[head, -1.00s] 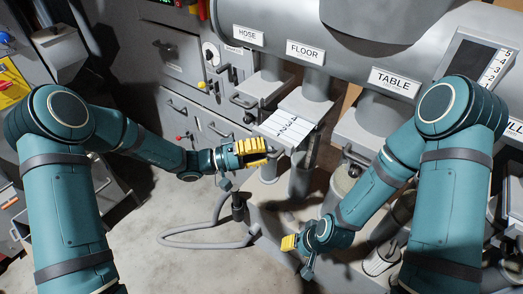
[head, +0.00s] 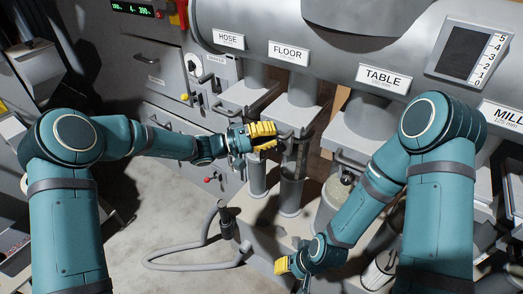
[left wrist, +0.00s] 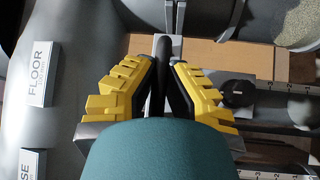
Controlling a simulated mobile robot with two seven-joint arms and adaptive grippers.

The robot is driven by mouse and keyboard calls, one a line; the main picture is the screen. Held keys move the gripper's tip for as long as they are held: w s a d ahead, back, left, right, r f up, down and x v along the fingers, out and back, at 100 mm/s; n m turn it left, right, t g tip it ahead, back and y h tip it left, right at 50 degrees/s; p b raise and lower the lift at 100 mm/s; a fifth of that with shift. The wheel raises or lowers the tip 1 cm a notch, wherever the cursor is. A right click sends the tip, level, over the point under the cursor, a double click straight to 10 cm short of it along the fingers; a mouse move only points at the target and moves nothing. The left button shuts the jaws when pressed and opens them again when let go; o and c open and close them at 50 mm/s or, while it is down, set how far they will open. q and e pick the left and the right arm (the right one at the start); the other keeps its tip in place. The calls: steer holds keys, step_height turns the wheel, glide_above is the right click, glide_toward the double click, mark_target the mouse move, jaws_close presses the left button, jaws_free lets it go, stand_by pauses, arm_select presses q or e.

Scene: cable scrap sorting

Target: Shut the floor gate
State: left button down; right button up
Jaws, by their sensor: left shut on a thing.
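The floor gate (head: 296,118) is the grey slide housing on the pipe under the FLOOR label (head: 289,53). Its numbered plate does not show sticking out in the head view. My left gripper (head: 264,135) is at the front of this gate, shut on its dark handle. In the left wrist view the yellow fingers (left wrist: 162,75) stand on both sides of the dark handle bar (left wrist: 162,52), and the FLOOR label (left wrist: 38,72) is at the left. My right gripper (head: 284,265) hangs low, away from the gate; its finger gap is hidden.
The hose gate (head: 246,95) is left of the floor gate, and the table gate (head: 350,140) is right of it. A grey hose (head: 190,265) lies on the floor below. A clear-walled pipe section (head: 293,165) stands under the floor gate. Drawer fronts (head: 165,85) are at the left.

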arm_select(q)
steer(key=shift+w+d, duration=0.3)
steer(key=shift+w, duration=0.05)
steer(key=shift+r, duration=0.1)
steer(key=c, duration=1)
jaws_free()
steer(key=shift+a, duration=0.15)
steer(key=s+a+f, duration=0.1)
steer(key=a, duration=1)
steer(key=shift+s+a+f, duration=0.25)
steer(key=shift+s+f, duration=0.15)
steer(key=shift+f, duration=0.1)
